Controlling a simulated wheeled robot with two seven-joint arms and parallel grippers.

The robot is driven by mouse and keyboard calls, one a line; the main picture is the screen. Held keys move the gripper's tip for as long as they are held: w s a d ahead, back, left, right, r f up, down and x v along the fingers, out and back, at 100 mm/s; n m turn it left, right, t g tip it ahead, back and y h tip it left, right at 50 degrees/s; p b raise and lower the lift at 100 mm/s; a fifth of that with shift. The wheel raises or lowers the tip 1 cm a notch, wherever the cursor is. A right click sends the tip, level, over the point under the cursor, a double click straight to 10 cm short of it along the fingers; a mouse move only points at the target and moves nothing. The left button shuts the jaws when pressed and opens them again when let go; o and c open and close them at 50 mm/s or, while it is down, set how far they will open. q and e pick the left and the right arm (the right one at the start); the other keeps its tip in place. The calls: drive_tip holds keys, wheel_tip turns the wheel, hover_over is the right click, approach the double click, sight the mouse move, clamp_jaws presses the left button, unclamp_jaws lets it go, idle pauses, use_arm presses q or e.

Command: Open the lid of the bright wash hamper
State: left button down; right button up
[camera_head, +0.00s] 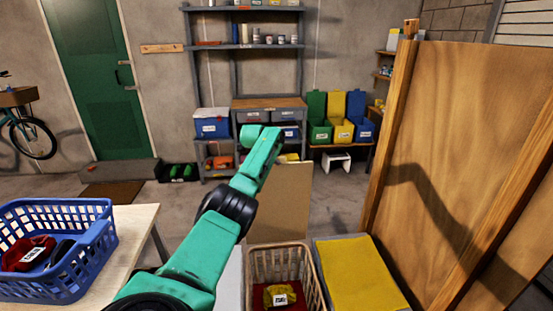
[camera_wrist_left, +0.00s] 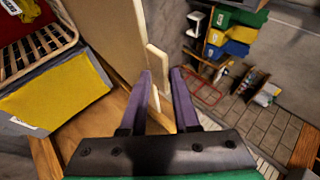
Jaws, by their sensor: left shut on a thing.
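An open wicker-rimmed hamper (camera_head: 312,276) stands at the bottom middle of the head view, with yellow and red cloth and a white label inside. Its tan lid (camera_head: 287,200) stands raised at the far side; the lid also shows in the left wrist view (camera_wrist_left: 108,35), with a small tab (camera_wrist_left: 157,62) on its edge. My left gripper (camera_wrist_left: 168,73) is shut on this lid tab. In the head view my green arm covers the lid's left part and its fingers are hidden. The label is too small to read. My right gripper is out of view.
A grey hamper with a flat yellow top (camera_head: 357,272) stands right of the open one, beside a tall wooden panel (camera_head: 455,150). A blue basket (camera_head: 62,285) sits on a table at left. Shelves and coloured bins (camera_head: 340,133) stand at the back wall, with floor space before them.

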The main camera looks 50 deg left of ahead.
use_arm(q)
drive_tip(key=shift+w+a+f, duration=0.1)
drive_tip(key=shift+w+a, duration=0.1)
drive_tip(key=shift+a, duration=0.2)
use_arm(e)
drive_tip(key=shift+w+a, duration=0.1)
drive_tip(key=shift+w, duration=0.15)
use_arm(q)
drive_tip(key=c, duration=1)
unclamp_jaws()
drive_tip(key=shift+o, duration=0.2)
drive_tip(key=shift+a, duration=0.1)
drive_tip(key=b+v, duration=0.4)
drive_tip(key=v, duration=1)
drive_tip(key=shift+b, duration=0.4)
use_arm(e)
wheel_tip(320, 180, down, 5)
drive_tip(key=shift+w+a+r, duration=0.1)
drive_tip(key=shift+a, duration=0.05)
